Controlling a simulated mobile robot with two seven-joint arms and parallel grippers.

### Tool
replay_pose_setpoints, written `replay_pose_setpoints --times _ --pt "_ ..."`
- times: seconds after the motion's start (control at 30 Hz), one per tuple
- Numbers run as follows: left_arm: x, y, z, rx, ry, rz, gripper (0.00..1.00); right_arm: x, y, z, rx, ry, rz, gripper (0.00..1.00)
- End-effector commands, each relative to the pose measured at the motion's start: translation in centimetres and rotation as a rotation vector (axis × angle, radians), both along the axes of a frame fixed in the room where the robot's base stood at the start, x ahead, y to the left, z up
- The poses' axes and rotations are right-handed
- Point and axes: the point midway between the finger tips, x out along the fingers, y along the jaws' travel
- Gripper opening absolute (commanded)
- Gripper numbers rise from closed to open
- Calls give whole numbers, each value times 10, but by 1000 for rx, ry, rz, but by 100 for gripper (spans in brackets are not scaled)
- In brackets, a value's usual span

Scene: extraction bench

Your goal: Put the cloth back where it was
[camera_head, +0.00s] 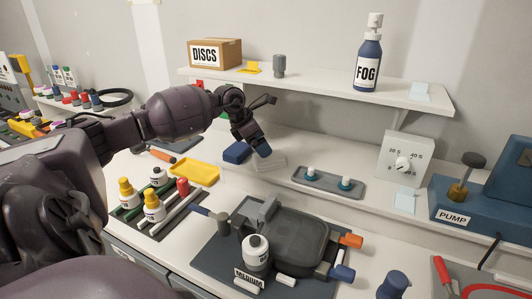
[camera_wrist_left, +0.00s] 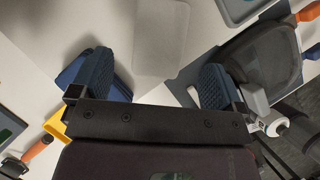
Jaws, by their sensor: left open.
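A dark blue folded piece (camera_head: 236,153), which looks like the cloth, lies on the white bench at the back, between the yellow tray and a pale flat pad (camera_head: 270,163). In the left wrist view the blue piece (camera_wrist_left: 121,88) is partly hidden behind one finger, and the pale pad (camera_wrist_left: 160,38) lies beyond the gap. My left gripper (camera_head: 250,146) is open and points down just above the blue piece and beside the pad. In the left wrist view nothing shows held between its fingers (camera_wrist_left: 153,84). My right gripper is not in view.
The yellow tray (camera_head: 194,173) lies left of the blue piece. The shelf (camera_head: 310,85) runs above the gripper. A dark device (camera_head: 290,228) and bottles (camera_head: 154,207) crowd the front.

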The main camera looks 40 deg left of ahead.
Motion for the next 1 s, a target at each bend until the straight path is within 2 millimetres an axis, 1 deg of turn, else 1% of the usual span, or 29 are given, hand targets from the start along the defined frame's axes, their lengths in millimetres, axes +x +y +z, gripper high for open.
replay_pose_setpoints --times 0.1,0.2,0.4,0.57,1.0 --pt "-11 6 20 4 1 1 94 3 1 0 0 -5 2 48" --pt "-18 9 33 2 1 0 94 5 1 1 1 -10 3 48" --pt "-26 14 50 2 1 0 94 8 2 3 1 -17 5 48" --pt "-28 14 54 0 1 0 94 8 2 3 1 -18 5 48" --pt "-28 14 54 -1 1 0 94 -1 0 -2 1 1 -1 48"
